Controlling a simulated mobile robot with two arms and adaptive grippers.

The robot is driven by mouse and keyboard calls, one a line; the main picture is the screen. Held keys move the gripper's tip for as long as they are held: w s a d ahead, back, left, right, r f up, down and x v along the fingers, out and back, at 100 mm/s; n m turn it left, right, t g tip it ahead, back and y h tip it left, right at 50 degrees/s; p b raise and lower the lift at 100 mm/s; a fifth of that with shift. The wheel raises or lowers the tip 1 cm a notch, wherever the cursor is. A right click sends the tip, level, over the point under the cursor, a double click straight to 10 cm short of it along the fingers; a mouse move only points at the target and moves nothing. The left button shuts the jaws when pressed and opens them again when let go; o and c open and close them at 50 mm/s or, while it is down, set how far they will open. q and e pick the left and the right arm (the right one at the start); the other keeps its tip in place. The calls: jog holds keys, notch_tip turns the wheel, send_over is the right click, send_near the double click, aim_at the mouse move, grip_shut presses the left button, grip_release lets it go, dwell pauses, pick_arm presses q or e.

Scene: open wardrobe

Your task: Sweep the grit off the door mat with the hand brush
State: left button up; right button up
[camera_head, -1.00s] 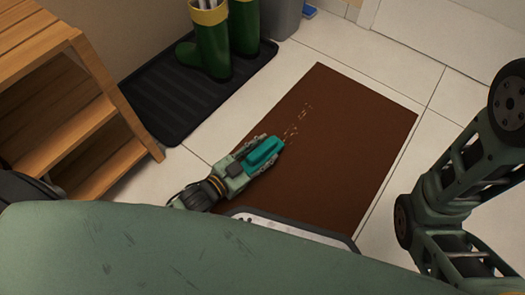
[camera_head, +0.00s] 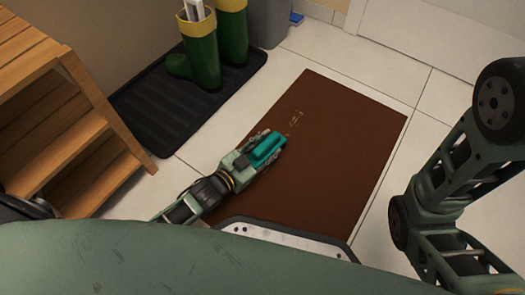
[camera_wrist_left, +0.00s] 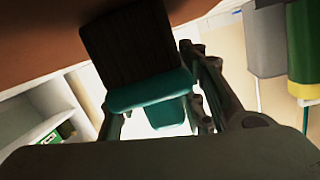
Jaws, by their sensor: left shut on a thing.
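The brown door mat (camera_head: 345,135) lies flat on the tiles, and it shows at the top of the left wrist view (camera_wrist_left: 35,35). Pale grit (camera_head: 293,117) lies in a small patch near its left edge. My left gripper (camera_head: 260,152) is shut on the teal hand brush (camera_head: 269,148), over the left part of the mat and just short of the grit. The left wrist view shows the teal brush body (camera_wrist_left: 150,92) and its dark bristles (camera_wrist_left: 125,45) towards the mat. Whether the bristles touch it, I cannot tell. My right gripper is out of view.
A black boot tray (camera_head: 150,120) with green boots (camera_head: 203,60) stands left of the mat. A wooden step unit (camera_head: 85,130) is at the left, a grey bin (camera_head: 270,22) at the back. Bare tiles (camera_head: 385,60) lie beyond the mat.

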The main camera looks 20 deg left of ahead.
aim_at(276, 137)
pick_arm(q)
jog(key=shift+w+a+r+x, duration=0.1)
jog(key=shift+x, duration=0.75)
jog(key=shift+w+a+r+x, duration=0.1)
jog(key=shift+r+x, duration=0.05)
jog(key=shift+x, duration=0.65)
jog(key=shift+w+a+r+x, duration=0.1)
jog(key=shift+x, duration=0.75)
jog(key=shift+r+b+x, duration=0.15)
jog(key=shift+b+x, duration=0.1)
jog(key=shift+x, duration=0.6)
jog(key=shift+r+b+x, duration=0.15)
jog(key=shift+b+x, duration=0.05)
jog(key=shift+x, duration=0.65)
jog(key=shift+w+d+b, duration=0.25)
jog(key=shift+w+b, duration=0.05)
jog(key=shift+w, duration=0.55)
jog(key=shift+w+d+b, duration=0.25)
jog(key=shift+w+b, duration=0.05)
jog(key=shift+w, duration=0.55)
jog(key=shift+w+d+b, duration=0.2)
jog(key=shift+w+b, duration=0.1)
jog(key=shift+w, duration=0.55)
jog(key=shift+x, duration=1.05)
